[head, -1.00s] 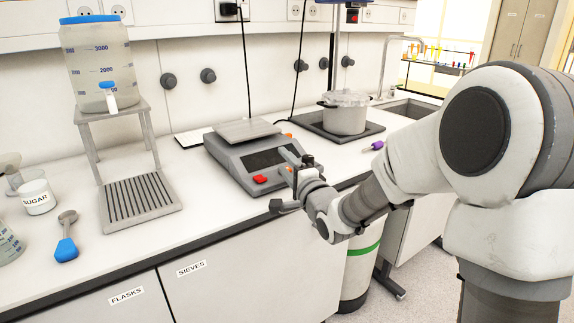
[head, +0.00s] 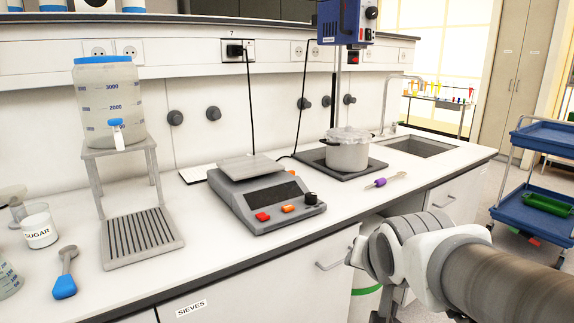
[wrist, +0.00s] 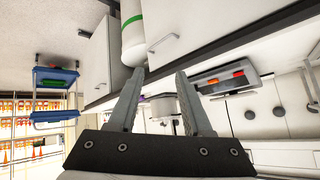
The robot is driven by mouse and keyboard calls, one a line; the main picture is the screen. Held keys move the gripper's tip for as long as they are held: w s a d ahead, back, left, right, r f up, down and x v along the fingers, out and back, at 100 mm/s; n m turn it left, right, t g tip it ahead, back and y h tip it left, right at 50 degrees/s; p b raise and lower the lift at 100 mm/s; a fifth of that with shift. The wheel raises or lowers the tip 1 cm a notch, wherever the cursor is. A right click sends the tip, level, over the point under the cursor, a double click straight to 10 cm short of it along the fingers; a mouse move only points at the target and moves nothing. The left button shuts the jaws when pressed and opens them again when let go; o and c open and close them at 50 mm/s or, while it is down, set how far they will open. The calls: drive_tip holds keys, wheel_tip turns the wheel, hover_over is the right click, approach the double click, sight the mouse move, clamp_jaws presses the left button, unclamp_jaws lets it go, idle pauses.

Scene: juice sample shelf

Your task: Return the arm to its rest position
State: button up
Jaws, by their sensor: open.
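My gripper (wrist: 155,88) shows in the wrist view with its two fingers spread apart and nothing between them. In the head view my arm reaches in from the lower right, in front of the counter's edge, and the fingers cannot be made out there. The digital scale (head: 268,200) stands on the counter to the left of my arm, with an empty plate on top; it also shows in the wrist view (wrist: 226,80). A lidded pot (head: 347,152) stands on a dark plate behind my arm.
The counter (head: 225,245) has a dispenser jar (head: 108,105) on a stand, a sugar cup (head: 39,230), a blue-handled scoop (head: 65,285) and a purple-handled tool (head: 379,183). A blue cart (head: 545,205) stands at the right. Floor shows between counter and cart.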

drive_tip(key=s+f+n+g, duration=0.2)
drive_tip(key=s+n+g, duration=0.15)
drive_tip(key=s, duration=1.05)
wheel_tip(320, 180, up, 20)
drive_tip(key=p, duration=2)
drive_tip(key=shift+d, duration=0.45)
